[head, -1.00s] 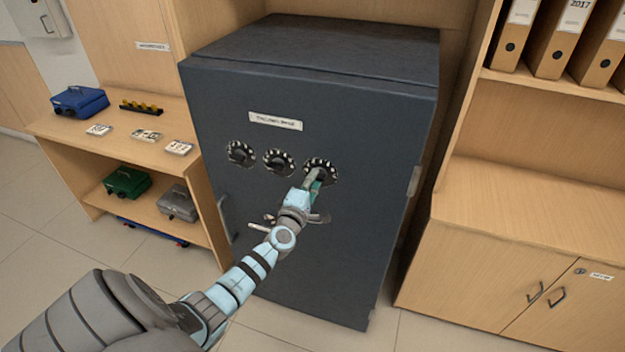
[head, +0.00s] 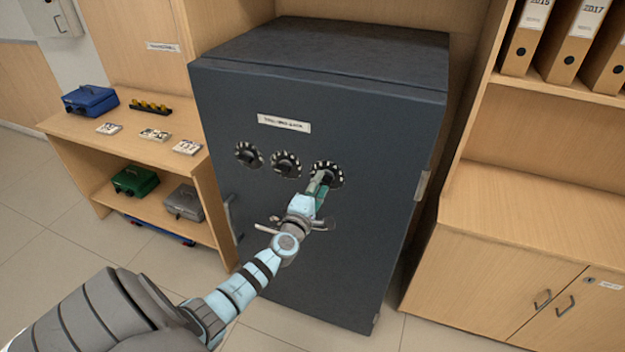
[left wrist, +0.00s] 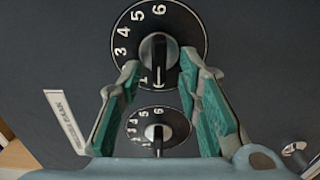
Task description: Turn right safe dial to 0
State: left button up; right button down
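The dark safe (head: 290,240) carries three black dials in a row; the right dial (head: 336,169) has white marks around a black knob. My left gripper (head: 318,183) is at the right dial's lower edge in the head view. In the left wrist view the right dial (left wrist: 187,28) is at the top, with numbers 3 to 6 readable. Its knob (left wrist: 157,52) lies between the teal fingertips of my left gripper (left wrist: 160,68), which are spread with gaps at both sides. The number at the knob's pointer is unclear. My right gripper is not in view.
The middle dial (head: 286,164) and left dial (head: 248,154) sit beside it. A handle (head: 268,229) is below, partly behind my left arm. A shelf with cash boxes stands left (head: 90,101); a wooden cabinet (head: 500,260) stands right.

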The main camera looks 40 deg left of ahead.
pick_arm(q)
jog(key=v, duration=1.1)
jog(key=shift+w, duration=0.1)
